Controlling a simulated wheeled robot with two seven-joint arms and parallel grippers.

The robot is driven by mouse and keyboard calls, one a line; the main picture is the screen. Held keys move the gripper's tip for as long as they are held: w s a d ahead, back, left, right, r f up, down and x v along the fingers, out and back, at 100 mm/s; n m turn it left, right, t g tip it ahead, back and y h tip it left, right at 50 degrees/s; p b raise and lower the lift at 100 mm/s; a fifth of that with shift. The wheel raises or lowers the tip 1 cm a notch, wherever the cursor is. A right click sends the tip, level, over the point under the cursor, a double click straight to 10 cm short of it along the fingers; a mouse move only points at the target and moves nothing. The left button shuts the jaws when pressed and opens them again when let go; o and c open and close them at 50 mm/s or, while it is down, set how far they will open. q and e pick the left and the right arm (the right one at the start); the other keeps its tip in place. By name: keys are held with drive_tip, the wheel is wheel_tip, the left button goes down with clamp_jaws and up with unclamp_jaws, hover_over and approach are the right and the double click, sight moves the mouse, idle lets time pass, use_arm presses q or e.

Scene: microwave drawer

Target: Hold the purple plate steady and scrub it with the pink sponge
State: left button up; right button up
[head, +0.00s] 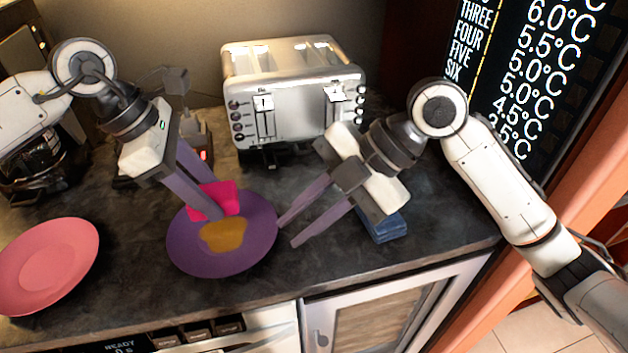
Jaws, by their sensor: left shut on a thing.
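The purple plate (252,255) lies on the dark counter near its front edge, with a yellow-brown stain (224,237) on its middle. My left gripper (217,204) is shut on the pink sponge (226,196), over the back part of the plate just behind the stain. The fingers hide part of the sponge, and I cannot tell whether the sponge touches the plate. My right gripper (288,233) is open, its fingers apart and its tips at the plate's right rim. I cannot tell whether a finger touches the rim.
A pink plate (45,262) lies at the left. A silver toaster (292,92) stands behind the plate. A blue stacked item (384,225) sits beneath my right gripper's body. A dark appliance (35,165) stands at the back left. The counter's front edge is close below the purple plate.

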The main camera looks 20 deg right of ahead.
sight(270, 230)
drive_tip(key=w+d+r+n+t+h, duration=0.1)
drive_tip(key=w+d+r+n+h, duration=0.2)
drive_tip(key=n, duration=0.4)
drive_tip(key=shift+y, duration=0.5)
drive_tip(key=x, duration=0.4)
drive_tip(key=w+x, duration=0.1)
drive_tip(key=x, duration=0.7)
drive_tip(key=shift+w, duration=0.15)
drive_tip(key=shift+c, duration=0.4)
clamp_jaws()
drive_tip(key=shift+o, duration=1.8)
unclamp_jaws()
clamp_jaws()
